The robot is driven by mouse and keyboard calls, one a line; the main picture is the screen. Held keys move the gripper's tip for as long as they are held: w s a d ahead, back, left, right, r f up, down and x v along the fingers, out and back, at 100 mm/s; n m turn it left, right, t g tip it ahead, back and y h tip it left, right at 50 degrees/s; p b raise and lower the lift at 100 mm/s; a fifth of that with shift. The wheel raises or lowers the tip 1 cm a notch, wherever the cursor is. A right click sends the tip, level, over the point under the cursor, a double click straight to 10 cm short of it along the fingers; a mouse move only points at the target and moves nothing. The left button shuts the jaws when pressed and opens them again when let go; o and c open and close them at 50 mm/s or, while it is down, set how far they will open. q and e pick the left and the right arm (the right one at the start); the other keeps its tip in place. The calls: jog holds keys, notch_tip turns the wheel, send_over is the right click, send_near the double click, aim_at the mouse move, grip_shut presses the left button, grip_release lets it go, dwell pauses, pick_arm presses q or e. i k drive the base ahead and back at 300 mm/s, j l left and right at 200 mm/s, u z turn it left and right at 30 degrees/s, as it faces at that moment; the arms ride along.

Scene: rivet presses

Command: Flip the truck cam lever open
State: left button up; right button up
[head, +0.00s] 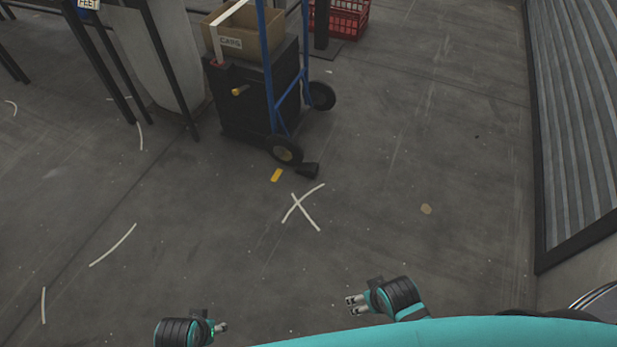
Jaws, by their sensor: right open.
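A blue hand truck (268,60) stands upright at the top centre on two black wheels. It carries a black case (245,112) with a cardboard box (232,42) on top. A white strap (214,38) runs over the box to a small red part (217,64) at the case's top edge. A yellow-tipped handle (240,91) sticks out of the case's front. I cannot tell for certain which part is the cam lever. My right gripper (353,305) is open and empty, low in the view and far from the truck. My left gripper (221,327) is at the bottom edge, far from it too.
White tape marks (303,209) are on the floor. A red crate (345,18) stands behind. A ribbed shutter (585,110) bounds the right.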

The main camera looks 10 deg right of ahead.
aim_at(235, 91)
jog(key=i+l+z, duration=0.2)
jog(key=i, duration=0.5)
jog(key=i+l+z, duration=0.2)
jog(key=i, duration=0.55)
